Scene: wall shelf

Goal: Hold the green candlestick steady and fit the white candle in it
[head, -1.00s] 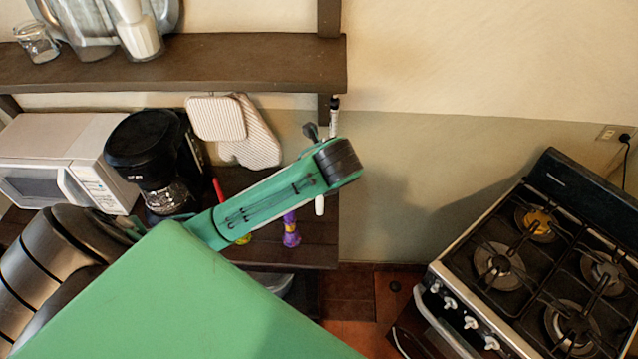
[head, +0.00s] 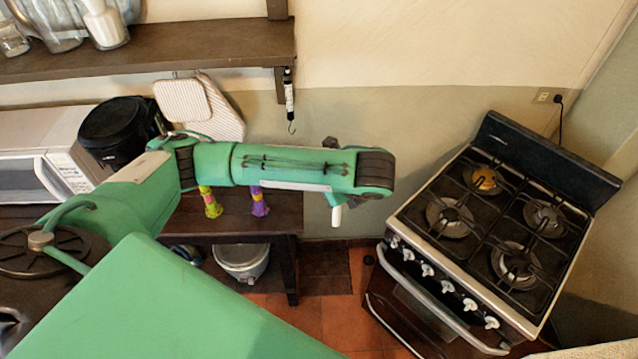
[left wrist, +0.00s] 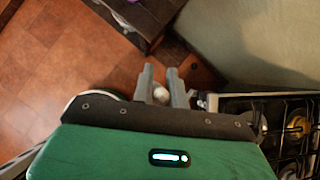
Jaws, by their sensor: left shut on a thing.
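The white candle (head: 336,216) hangs below the end of my left arm in the head view, to the right of the wooden table. In the left wrist view my left gripper (left wrist: 161,84) is shut on the candle (left wrist: 160,94), whose pale end shows between the fingers. A yellow-green candlestick with some pink (head: 210,203) stands on the table, partly hidden by my left arm; I take it for the green one. A purple and yellow candlestick (head: 259,204) stands to its right, also partly covered. My right gripper is not in view.
The table (head: 285,215) has a pot (head: 243,262) beneath it. A stove (head: 490,230) stands to the right. A wall shelf (head: 150,50) with glass jars is above. A coffee maker (head: 118,130) and microwave (head: 35,160) are at left. Floor shows between table and stove.

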